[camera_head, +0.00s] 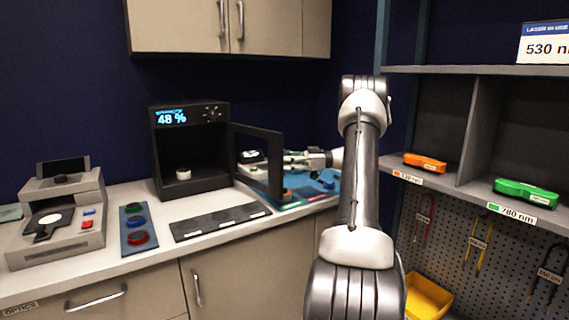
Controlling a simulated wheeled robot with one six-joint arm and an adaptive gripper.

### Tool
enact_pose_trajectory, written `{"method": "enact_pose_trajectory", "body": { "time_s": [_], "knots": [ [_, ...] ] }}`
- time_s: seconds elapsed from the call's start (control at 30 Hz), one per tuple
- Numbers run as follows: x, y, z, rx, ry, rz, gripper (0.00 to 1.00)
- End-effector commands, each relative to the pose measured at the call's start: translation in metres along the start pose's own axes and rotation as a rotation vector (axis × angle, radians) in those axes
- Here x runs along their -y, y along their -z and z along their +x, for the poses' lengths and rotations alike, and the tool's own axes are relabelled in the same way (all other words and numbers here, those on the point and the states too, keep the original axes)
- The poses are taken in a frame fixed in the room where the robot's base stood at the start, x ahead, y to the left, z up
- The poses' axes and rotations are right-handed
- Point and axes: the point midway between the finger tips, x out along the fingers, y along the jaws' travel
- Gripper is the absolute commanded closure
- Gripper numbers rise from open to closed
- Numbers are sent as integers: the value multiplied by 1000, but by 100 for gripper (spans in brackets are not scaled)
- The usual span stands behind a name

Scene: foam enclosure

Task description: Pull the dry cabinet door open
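The dry cabinet (166,150) is a black box on the counter with a lit "48 %" display on its top panel. Its door (256,160) stands swung open on the right side, dark-framed with a see-through pane. A small white round item (183,174) sits inside the cabinet. My gripper (290,163) is just to the right of the open door, reaching left from my arm. Its fingertips are partly hidden behind the door's edge, so I cannot tell whether they touch the door or are open or shut.
A grey instrument (65,225) stands at the counter's left. A blue tray with round colored parts (139,238) and a dark strip (222,222) lie in front of the cabinet. Shelves with an orange case (425,162) and a green case (526,192) stand at right.

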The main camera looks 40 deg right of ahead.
Motion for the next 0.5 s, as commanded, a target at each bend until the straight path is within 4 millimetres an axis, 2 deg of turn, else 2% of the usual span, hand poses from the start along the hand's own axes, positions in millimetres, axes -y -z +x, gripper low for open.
{"method": "enact_pose_trajectory", "body": {
  "time_s": [0.17,0.4,0.5],
  "knots": [
    [0,18,0,1,0,-4,68],
    [0,72,0,-3,1,-12,68],
    [0,89,0,-3,2,-10,68]
  ]
}}
